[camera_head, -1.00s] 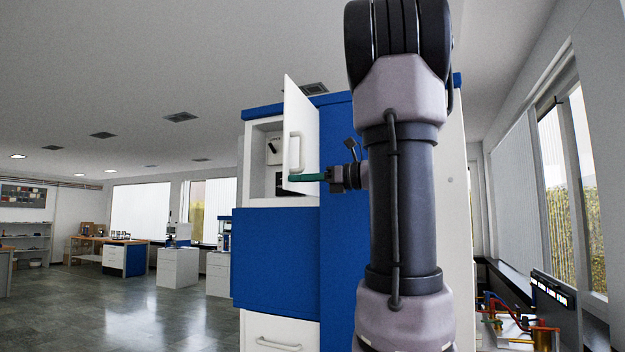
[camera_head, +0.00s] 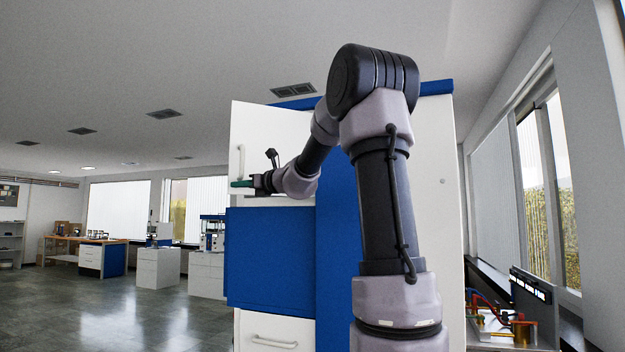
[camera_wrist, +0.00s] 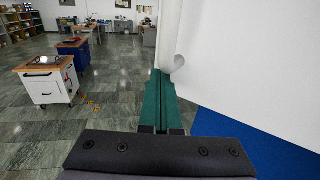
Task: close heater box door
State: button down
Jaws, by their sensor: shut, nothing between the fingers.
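The heater box door (camera_head: 262,138) is a white panel with a vertical handle (camera_head: 240,162) near its left edge. My gripper (camera_head: 241,184), with green fingers, is shut and empty at the door's lower left, just below the handle. In the wrist view the fingers (camera_wrist: 160,100) lie beside the white door (camera_wrist: 250,55), close to the curved lower end of the handle (camera_wrist: 178,63). I cannot tell whether they touch.
Below the door is a blue panel (camera_head: 268,255) of the cabinet and a white drawer (camera_head: 275,332). A wheeled white cabinet with a wooden top (camera_wrist: 45,80) stands off to the left in the wrist view. The floor (camera_head: 120,315) at the left is clear.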

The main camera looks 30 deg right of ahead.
jog(key=w+d+m+t+h, duration=0.1)
jog(key=w+d+h, duration=0.1)
jog(key=w, duration=0.8)
jog(key=w+d+m+h, duration=0.2)
jog(key=w+d, duration=0.3)
jog(key=w, duration=0.6)
jog(key=shift+d+t+h, duration=0.2)
jog(key=shift+t+h, duration=0.2)
